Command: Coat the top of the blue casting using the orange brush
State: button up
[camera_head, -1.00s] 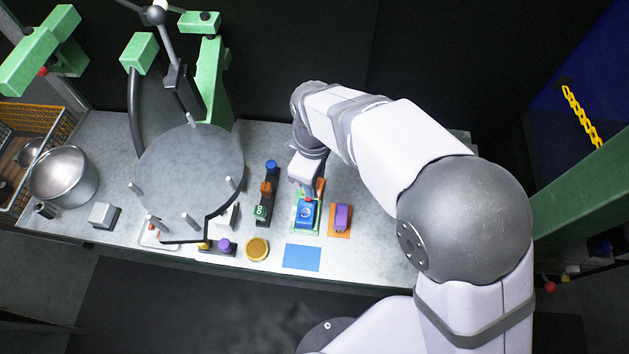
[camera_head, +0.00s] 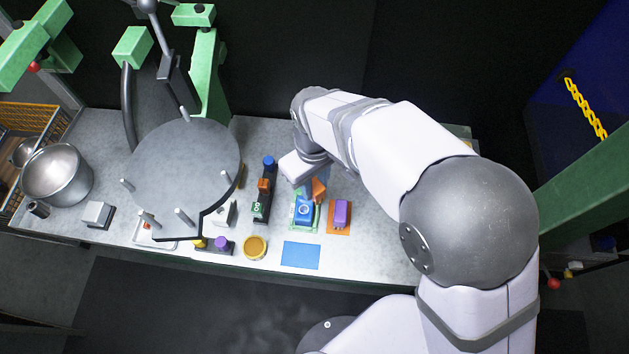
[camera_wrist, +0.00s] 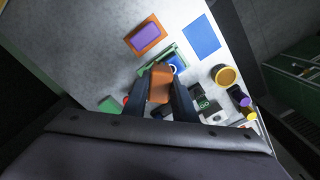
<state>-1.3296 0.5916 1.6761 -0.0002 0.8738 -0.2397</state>
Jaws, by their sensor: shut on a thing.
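The blue casting (camera_head: 304,210) sits on a green-edged base near the front of the grey bench. In the wrist view, the casting (camera_wrist: 180,62) shows just beyond the brush and is partly covered by it. My gripper (camera_wrist: 164,102) is shut on the orange brush (camera_wrist: 160,82), whose block lies between the two dark fingers. In the head view the brush (camera_head: 319,190) shows at the casting's back right, close to it. Whether it touches the casting cannot be told. The fingertips are largely hidden by my wrist in the head view.
A purple block on an orange plate (camera_head: 333,232) stands right of the casting. A blue sheet (camera_head: 300,255) and a yellow round tin (camera_head: 255,247) lie in front. A dark rack (camera_head: 259,214) stands to the left, beside a large grey disc (camera_head: 185,165). The bench's right side is fairly clear.

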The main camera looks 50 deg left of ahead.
notch_tip(320, 180, down, 5)
jog(key=b, duration=0.4)
jog(key=shift+f, duration=0.4)
jog(key=shift+s+a, duration=1.7)
jog(key=w+d+b, duration=0.1)
jog(key=w+d, duration=0.2)
jog(key=shift+w+d+b, duration=0.25)
jog(key=shift+b, duration=0.05)
jog(key=shift+s+a, duration=1.65)
jog(key=shift+w+d+b, duration=0.95)
jog(key=shift+w+d, duration=0.65)
jog(key=shift+s+a+b, duration=0.1)
jog(key=shift+s+a, duration=0.1)
jog(key=shift+s, duration=0.6)
jog(key=shift+s+a+b, duration=0.15)
jog(key=shift+s+a, duration=0.1)
jog(key=shift+s, duration=0.6)
jog(key=shift+s+a+b, duration=0.1)
jog(key=shift+s+a, duration=0.1)
jog(key=shift+s, duration=0.6)
jog(key=shift+w+d, duration=1.5)
jog(key=shift+s+a+r+p, duration=0.1)
jog(key=shift+s+a+p, duration=0.9)
jog(key=shift+s+a, duration=0.45)
jog(key=shift+d+p, duration=0.1)
jog(key=shift+p, duration=0.65)
notch_tip(320, 180, up, 8)
jog(key=p, duration=0.6)
jog(key=shift+s+a, duration=0.15)
jog(key=shift+a, duration=0.05)
